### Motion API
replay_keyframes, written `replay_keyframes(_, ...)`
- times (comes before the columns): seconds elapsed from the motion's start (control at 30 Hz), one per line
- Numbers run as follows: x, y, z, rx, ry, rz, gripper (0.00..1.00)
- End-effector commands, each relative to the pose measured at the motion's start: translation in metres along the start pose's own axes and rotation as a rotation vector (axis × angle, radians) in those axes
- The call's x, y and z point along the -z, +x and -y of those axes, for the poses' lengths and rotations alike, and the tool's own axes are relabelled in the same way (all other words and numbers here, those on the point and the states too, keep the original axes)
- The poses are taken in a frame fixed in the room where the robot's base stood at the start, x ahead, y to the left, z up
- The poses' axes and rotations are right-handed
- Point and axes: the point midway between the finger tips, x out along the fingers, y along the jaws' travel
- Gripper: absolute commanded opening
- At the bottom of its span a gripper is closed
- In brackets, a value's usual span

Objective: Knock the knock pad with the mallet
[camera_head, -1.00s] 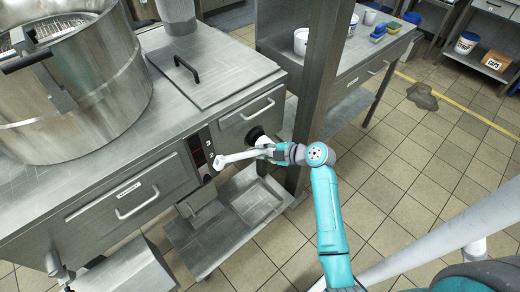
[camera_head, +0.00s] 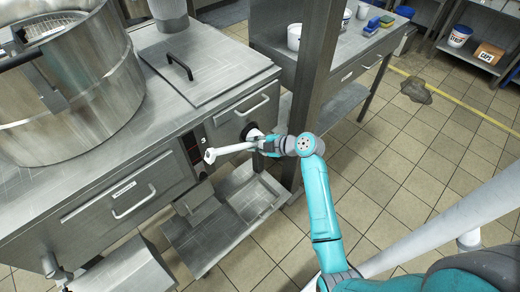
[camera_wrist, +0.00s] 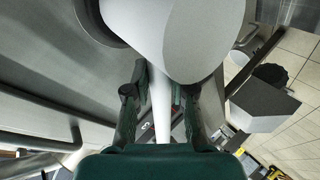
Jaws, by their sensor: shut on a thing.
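The mallet (camera_head: 230,150) is white, with a long handle that points left from my gripper (camera_head: 263,145) in front of the steel cabinet. My gripper is shut on the mallet. In the wrist view the pale handle (camera_wrist: 160,105) runs between the two dark fingers (camera_wrist: 160,95), and a large pale rounded part of the mallet (camera_wrist: 195,40) fills the top middle.
A large steel mixer vessel (camera_head: 70,95) stands on the cabinet at the left. A steel post (camera_head: 313,90) rises right beside my gripper. A low steel trolley (camera_head: 215,235) stands below. The tiled floor (camera_head: 390,160) to the right is mostly clear.

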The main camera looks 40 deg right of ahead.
Motion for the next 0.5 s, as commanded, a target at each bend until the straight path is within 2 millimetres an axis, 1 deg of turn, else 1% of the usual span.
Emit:
replay_keyframes(0.27, 0.000, -0.006, 0.003, -0.003, 0.000, 0.001, 0.00)
replay_keyframes(0.5, 0.000, -0.022, 0.014, -0.004, 0.001, 0.001, 0.00)
